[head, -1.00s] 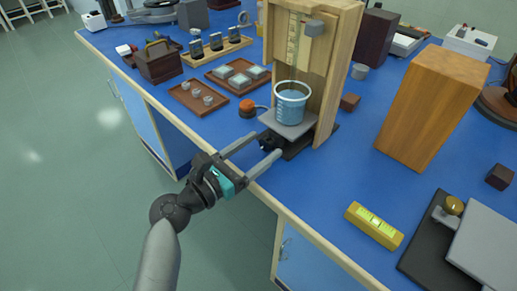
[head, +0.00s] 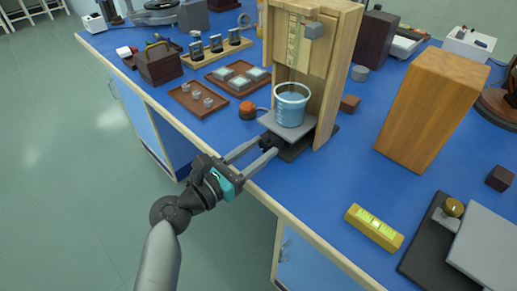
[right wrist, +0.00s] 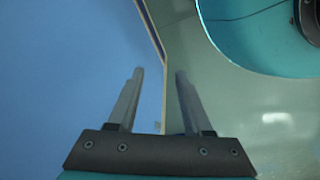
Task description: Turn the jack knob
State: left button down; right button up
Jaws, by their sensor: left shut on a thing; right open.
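The lab jack has a grey top plate (head: 287,127) and stands at the foot of a wooden frame. A beaker of blue liquid (head: 291,104) sits on the plate. The small black jack knob (head: 265,142) is at the jack's front left, partly hidden by my fingers. My left gripper (head: 266,147) reaches in from the front edge, with its two fingers shut on the knob. My right gripper (right wrist: 156,75) is open and empty in the right wrist view, away from the jack.
The wooden frame (head: 326,75) rises right behind the beaker. A yellow level (head: 374,228) and a wooden block (head: 427,108) are to the right. Blue bench top between them is clear.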

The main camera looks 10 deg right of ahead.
pick_arm(q)
jog(key=shift+m, duration=0.3)
jog(key=m, duration=0.3)
jog(key=shift+m, duration=1.8)
jog(key=shift+c, duration=2.1)
grip_release()
jog(key=v, duration=1.5)
jog(key=shift+s, duration=0.2)
